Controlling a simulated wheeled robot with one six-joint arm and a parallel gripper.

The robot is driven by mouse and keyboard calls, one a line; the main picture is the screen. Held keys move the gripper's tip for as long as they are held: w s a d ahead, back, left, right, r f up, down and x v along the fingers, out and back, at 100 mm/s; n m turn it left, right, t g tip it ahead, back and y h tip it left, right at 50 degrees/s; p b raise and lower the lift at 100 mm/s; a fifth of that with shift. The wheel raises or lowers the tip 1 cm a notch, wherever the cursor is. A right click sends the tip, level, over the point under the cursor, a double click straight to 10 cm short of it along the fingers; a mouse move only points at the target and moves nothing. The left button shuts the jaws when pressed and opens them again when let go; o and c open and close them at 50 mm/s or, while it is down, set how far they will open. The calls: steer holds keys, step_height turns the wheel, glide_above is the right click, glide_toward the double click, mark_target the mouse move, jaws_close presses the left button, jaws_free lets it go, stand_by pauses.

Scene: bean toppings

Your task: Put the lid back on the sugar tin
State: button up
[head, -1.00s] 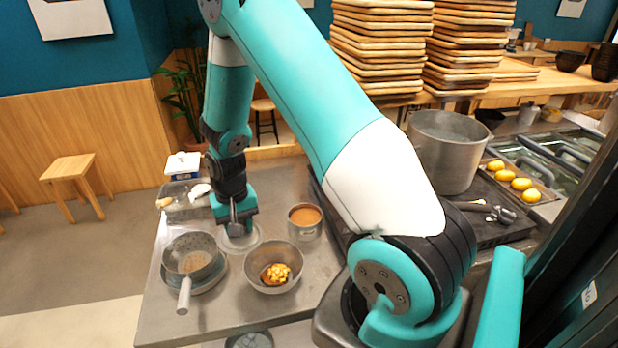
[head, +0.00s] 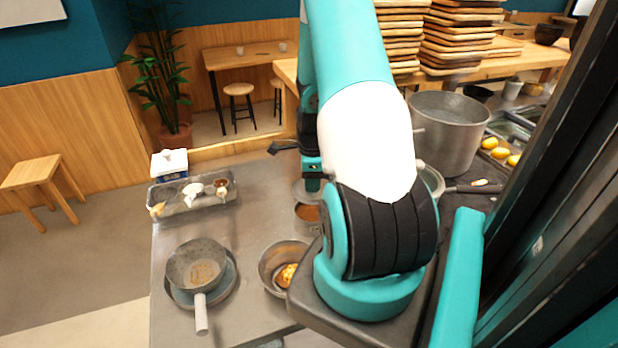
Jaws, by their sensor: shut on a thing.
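The sugar tin (head: 306,217) is a metal tin with brown contents. It stands on the steel counter behind the metal bowl, its right side hidden by my arm. The lid (head: 299,191) is a pale round disc at the tin's upper back edge, mostly hidden by my arm. My gripper (head: 313,184) points down over the lid and is shut on it. Its fingertips are hard to make out. I cannot tell whether the lid touches the tin.
A metal bowl (head: 270,262) with yellow pieces stands in front of the tin. A handled pan (head: 196,262) rests at the left front. A tray (head: 165,201) with small containers lies at the back left. A large pot (head: 452,135) stands at the right. The counter's middle is clear.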

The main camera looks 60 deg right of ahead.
steer(key=shift+f+b, duration=2.1)
steer(key=shift+f, duration=0.75)
steer(key=shift+a, duration=0.1)
steer(key=shift+f, duration=0.45)
steer(key=o, duration=1.6)
steer(key=shift+r, duration=0.2)
